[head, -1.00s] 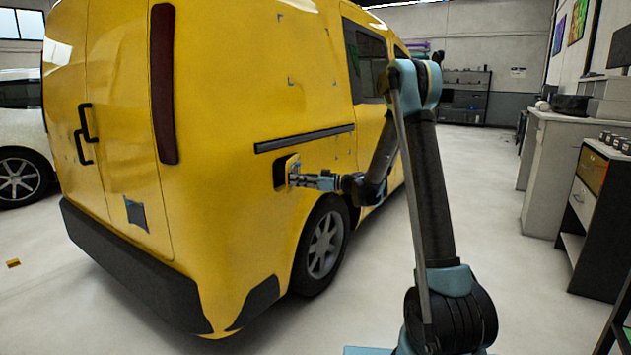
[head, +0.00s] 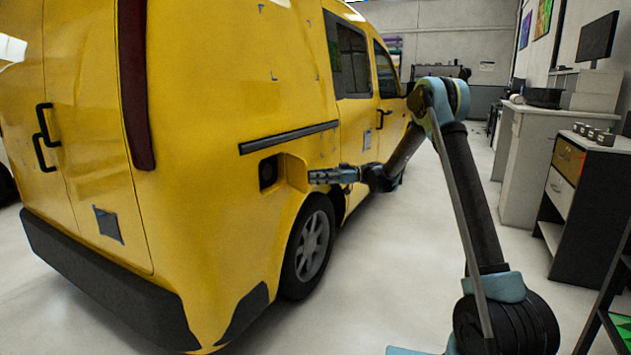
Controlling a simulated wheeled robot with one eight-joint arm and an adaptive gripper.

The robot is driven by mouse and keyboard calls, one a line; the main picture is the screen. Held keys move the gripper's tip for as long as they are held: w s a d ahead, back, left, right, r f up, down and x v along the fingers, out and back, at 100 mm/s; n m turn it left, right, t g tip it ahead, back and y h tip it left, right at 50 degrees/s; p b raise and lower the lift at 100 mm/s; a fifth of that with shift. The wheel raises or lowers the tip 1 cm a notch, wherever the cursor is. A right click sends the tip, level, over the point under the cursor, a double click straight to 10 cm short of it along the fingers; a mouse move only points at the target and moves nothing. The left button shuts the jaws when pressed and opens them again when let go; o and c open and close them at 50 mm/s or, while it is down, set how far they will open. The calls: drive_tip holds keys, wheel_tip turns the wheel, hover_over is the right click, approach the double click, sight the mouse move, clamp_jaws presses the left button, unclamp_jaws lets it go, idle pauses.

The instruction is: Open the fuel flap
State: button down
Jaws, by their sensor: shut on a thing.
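The yellow van's fuel flap (head: 294,172) stands swung out from the van's side, above the rear wheel. The dark recess (head: 268,172) behind it shows to its left, with a round dark shape inside. My gripper (head: 314,177) is at the flap's right side, pointing left, and is shut on the flap. The fingertips are small in this view, and their exact contact with the flap is hard to make out.
The yellow van (head: 215,210) fills the left, with its rear wheel (head: 308,247) below the flap. Cabinets (head: 580,205) and a counter (head: 525,165) line the right side. Open floor (head: 400,250) lies between.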

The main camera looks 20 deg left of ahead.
drive_tip(key=shift+w+d+r, duration=0.1)
drive_tip(key=shift+w, duration=0.55)
drive_tip(key=shift+w+d+r, duration=0.1)
drive_tip(key=shift+w, duration=0.55)
drive_tip(key=c, duration=1.8)
unclamp_jaws()
drive_tip(key=shift+a+f, duration=0.1)
drive_tip(key=shift+o, duration=0.2)
drive_tip(key=v, duration=1.2)
drive_tip(key=shift+d+f, duration=0.15)
drive_tip(key=shift+d, duration=0.05)
drive_tip(key=shift+s, duration=0.15)
